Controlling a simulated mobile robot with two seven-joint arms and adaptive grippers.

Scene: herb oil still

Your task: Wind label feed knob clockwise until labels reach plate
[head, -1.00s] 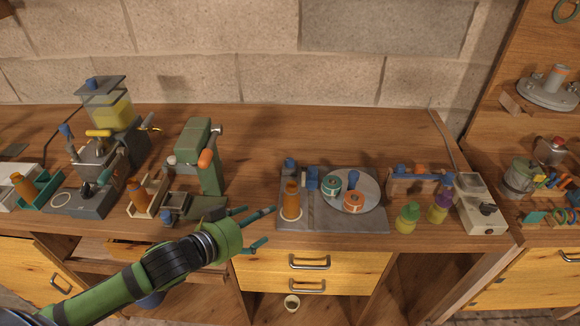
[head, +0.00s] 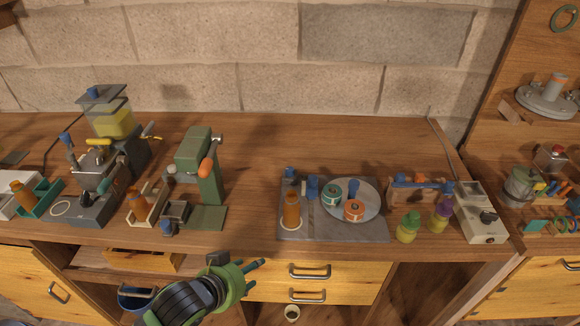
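The label station is a grey base plate (head: 370,231) on the bench, right of centre. It carries a round light disc (head: 372,205) with a teal-edged label roll (head: 331,194) and an orange-edged roll (head: 354,210). A blue knob-like part (head: 290,174) is at its back left and a blue block (head: 312,186) is beside it. I cannot tell which is the feed knob. An orange bottle (head: 291,210) stands upright on the plate's left. My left gripper (head: 258,274) is open and empty, low in front of the drawers, apart from the station. My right gripper is out of view.
A green press (head: 200,165) and a hopper machine (head: 110,120) stand to the left. Green-capped (head: 408,228) and purple-capped (head: 440,215) bottles and a white box (head: 482,215) stand to the right. The bench behind the station is clear.

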